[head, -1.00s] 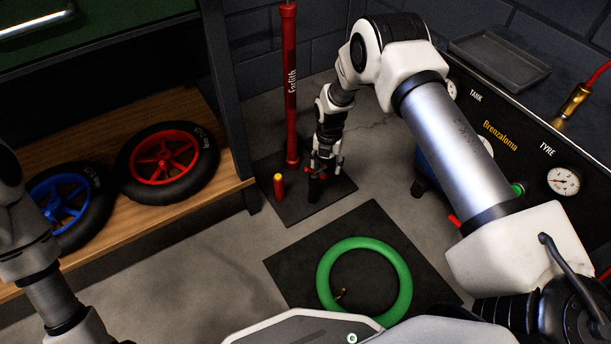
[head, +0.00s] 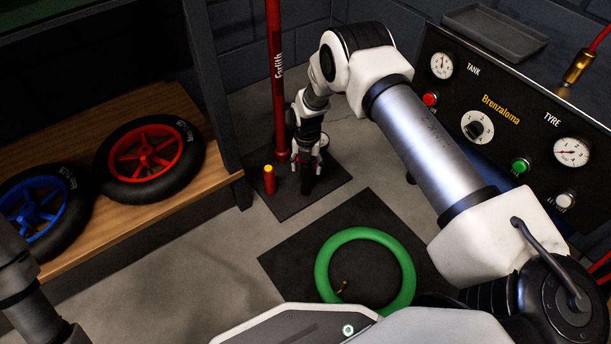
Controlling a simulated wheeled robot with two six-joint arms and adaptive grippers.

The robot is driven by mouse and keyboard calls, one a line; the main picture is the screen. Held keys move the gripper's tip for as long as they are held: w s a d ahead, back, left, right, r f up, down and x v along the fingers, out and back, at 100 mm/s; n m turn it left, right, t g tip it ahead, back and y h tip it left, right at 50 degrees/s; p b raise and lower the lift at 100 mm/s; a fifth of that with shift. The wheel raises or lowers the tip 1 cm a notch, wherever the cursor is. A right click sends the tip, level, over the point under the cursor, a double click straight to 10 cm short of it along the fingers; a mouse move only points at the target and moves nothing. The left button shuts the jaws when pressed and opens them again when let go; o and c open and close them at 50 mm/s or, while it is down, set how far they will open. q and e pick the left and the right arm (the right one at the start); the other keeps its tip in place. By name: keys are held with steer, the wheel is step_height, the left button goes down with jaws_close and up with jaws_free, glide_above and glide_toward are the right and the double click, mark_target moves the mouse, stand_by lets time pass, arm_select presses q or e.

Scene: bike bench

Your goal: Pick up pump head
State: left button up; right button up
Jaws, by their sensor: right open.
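The red floor pump (head: 277,85) stands upright on a small dark mat (head: 337,180) against the back wall. My right gripper (head: 308,180) points down just to the right of the pump's foot, low over the mat, with its jaws open. Dark and red parts show around its fingers; I cannot tell which belong to the pump head, which is not clearly visible there. A small red cylinder with a yellow top (head: 269,180) stands on the mat left of the gripper. Only a link of my left arm shows at the left edge; its gripper is out of view.
A green tube ring (head: 325,262) lies on a second dark mat (head: 285,258) in front. A wooden shelf (head: 200,192) holds a red-rimmed wheel (head: 150,155) and a blue-rimmed wheel (head: 38,208).

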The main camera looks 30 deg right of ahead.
steer(key=shift+w+r, duration=0.1)
steer(key=shift+w, duration=0.05)
jaws_close()
steer(key=shift+r, duration=0.1)
